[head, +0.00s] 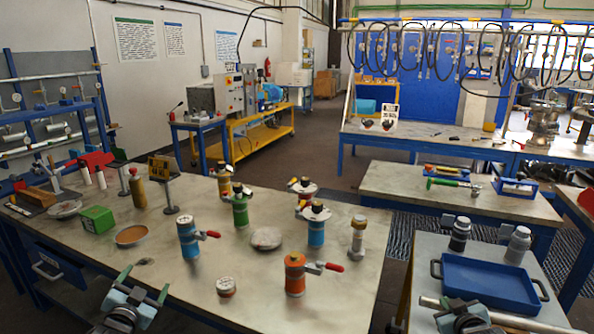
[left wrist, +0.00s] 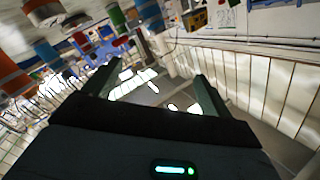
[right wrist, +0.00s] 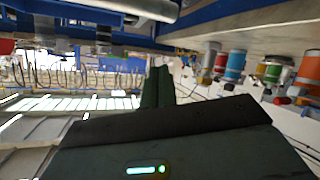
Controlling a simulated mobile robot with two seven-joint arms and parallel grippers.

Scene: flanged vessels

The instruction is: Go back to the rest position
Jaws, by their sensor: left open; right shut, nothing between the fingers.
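My left gripper (head: 143,285) is low at the left in the head view, over the front edge of the large table (head: 335,262). Its two fingers stand apart in the left wrist view (left wrist: 155,78), with nothing between them. My right gripper (head: 464,314) is at the bottom right in the head view, in front of the blue tray (head: 488,281). In the right wrist view its fingers (right wrist: 158,82) are together and hold nothing. Neither gripper appears to touch a vessel.
The large table carries several flanged vessels, among them an orange one (head: 295,276) and a blue one (head: 188,238) with red-handled valves. A green box (head: 97,219) stands at left. A metal bar (head: 500,316) lies near my right gripper. Dark (head: 460,233) and grey (head: 518,244) vessels stand behind the tray.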

